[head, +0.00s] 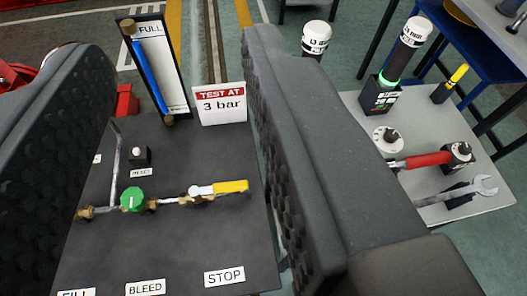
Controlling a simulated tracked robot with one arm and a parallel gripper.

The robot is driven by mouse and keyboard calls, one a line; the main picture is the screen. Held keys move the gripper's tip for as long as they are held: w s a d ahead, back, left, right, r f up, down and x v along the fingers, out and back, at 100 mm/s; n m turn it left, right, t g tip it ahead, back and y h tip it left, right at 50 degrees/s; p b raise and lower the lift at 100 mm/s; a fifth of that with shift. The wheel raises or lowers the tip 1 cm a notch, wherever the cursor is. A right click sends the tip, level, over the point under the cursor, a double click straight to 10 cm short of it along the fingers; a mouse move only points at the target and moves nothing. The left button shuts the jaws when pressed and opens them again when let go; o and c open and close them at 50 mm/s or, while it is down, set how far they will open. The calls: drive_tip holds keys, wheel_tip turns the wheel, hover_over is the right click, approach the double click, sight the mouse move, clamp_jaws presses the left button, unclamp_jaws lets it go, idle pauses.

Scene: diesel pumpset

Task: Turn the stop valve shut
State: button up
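The stop valve is taken as the one with the yellow lever (230,187), above the STOP label (224,277) on a dark panel (180,250). Its lever lies roughly along the brass-and-silver pipe line, pointing right. My gripper (180,75) is open, its two dark padded fingers far apart on the left and right. The lever shows in the gap between them, closer to the right finger. Nothing is held. I cannot tell how far the fingers are above the panel.
A green knob (131,199) sits on the same pipe, left of the lever. A FULL sight gauge (155,70) and a "TEST AT 3 bar" sign (220,103) stand at the panel's back. On the right, a grey table (440,150) holds a red-handled tool (428,160) and a wrench (460,191).

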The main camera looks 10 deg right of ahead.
drive_tip(key=shift+w+d, duration=0.1)
drive_tip(key=shift+w, duration=0.35)
drive_tip(key=n+g+p, duration=1.5)
drive_tip(key=n+p, duration=0.3)
drive_tip(key=p, duration=1.3)
hover_over(232, 185)
wheel_tip(232, 185, down, 25)
wheel_tip(232, 185, down, 13)
drive_tip(key=shift+f, duration=0.1)
